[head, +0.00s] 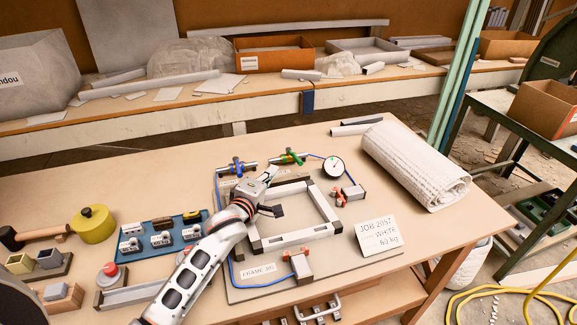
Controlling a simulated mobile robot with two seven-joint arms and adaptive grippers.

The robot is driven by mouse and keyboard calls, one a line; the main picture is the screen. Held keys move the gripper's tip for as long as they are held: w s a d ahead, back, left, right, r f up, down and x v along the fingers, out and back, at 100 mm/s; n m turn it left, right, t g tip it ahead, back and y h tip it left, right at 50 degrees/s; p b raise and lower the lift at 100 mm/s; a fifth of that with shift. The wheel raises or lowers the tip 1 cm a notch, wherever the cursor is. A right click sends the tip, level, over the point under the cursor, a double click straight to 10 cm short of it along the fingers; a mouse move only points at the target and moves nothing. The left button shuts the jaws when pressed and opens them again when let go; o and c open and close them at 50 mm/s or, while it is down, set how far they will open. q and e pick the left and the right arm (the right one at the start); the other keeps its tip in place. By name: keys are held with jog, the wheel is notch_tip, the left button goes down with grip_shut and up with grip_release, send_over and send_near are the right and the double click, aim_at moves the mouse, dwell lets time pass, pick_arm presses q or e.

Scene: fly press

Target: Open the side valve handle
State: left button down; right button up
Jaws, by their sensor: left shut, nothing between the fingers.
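A frame jig board (245,293) lies on the bench with a pale rectangular frame (296,239) on it. At its back edge are two valves: one with a blue handle (237,166) at left and one with a green handle (293,157) at right. Which one is the side valve I cannot tell. My left gripper (271,172) reaches over the jig's left side, its tip close to the green-handled valve. It is shut and empty; I cannot tell whether it touches the valve. My arm covers part of the jig. My right gripper is not in view.
A round gauge (333,167) and two red-handled clamps, one at right (340,196) and one at front (300,264), stand on the jig. A job card (379,236) and wrapped roll (415,165) lie to the right. A blue tray (160,236) sits left. The bench's back left is clear.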

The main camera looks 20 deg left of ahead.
aim_at(294, 158)
pick_arm(q)
jog(key=w, duration=0.3)
jog(key=w+f, duration=0.1)
jog(key=shift+w+d+b, duration=0.1)
jog(key=shift+w+b, duration=0.3)
jog(key=d, duration=0.1)
jog(key=w, duration=0.1)
jog(key=d, duration=0.1)
jog(key=shift+w+d+f+b, duration=0.25)
jog(key=shift+w+d+b, duration=0.05)
jog(key=shift+w+b, duration=0.1)
jog(key=shift+w+d, duration=0.2)
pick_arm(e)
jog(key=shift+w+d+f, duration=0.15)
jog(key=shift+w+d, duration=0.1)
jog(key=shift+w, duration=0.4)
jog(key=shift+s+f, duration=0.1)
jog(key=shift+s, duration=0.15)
